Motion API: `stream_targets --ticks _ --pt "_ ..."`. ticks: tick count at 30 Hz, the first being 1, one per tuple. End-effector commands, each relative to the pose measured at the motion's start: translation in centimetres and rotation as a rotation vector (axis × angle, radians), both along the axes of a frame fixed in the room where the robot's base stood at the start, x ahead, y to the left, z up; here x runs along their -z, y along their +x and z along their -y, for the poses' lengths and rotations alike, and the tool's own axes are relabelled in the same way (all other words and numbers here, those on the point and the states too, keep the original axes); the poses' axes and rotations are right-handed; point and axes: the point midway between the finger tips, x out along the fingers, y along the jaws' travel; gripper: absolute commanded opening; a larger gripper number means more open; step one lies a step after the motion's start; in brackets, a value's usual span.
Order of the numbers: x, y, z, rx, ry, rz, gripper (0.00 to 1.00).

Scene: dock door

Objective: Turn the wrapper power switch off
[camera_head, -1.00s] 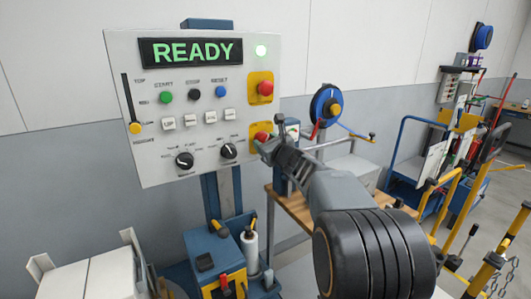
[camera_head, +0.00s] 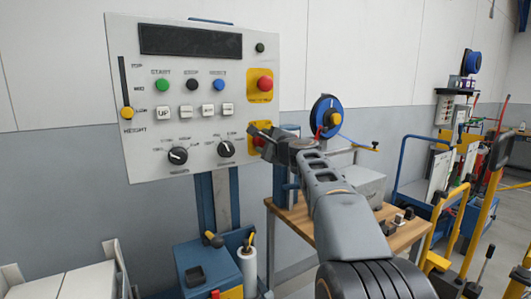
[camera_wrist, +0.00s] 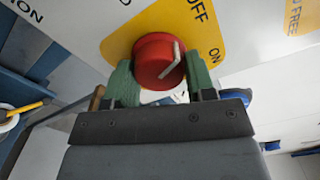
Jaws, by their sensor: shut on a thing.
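The wrapper power switch (camera_wrist: 152,58) is a red rotary knob on a yellow plate (camera_wrist: 203,32) marked OFF and ON. In the wrist view its white pointer bar slants up toward the OFF side. My gripper (camera_wrist: 160,82) is shut on the knob, one green finger pad on each side. In the head view my gripper (camera_head: 264,139) is at the lower right of the control panel (camera_head: 140,170) and hides most of the knob. The panel display (camera_head: 190,41) is dark, and the round lamp (camera_head: 260,48) at its right is unlit.
A red button (camera_head: 265,84) on a yellow plate sits just above my gripper. Black dials (camera_head: 177,156) and small buttons lie to its left. A wooden bench (camera_head: 292,217) with a blue reel (camera_head: 325,114) stands behind my arm. Carts (camera_head: 420,190) stand at the right.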

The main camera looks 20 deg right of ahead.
Motion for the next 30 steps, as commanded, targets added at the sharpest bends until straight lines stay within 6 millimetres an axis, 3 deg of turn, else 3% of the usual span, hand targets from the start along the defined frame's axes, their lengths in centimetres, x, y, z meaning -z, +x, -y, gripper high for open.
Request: stream_targets --ticks 15,30 --pt "0.09 0.02 0.01 -0.001 -0.323 0.037 0.27" --pt "-0.11 0.03 -0.01 -0.001 -0.391 0.045 0.27"
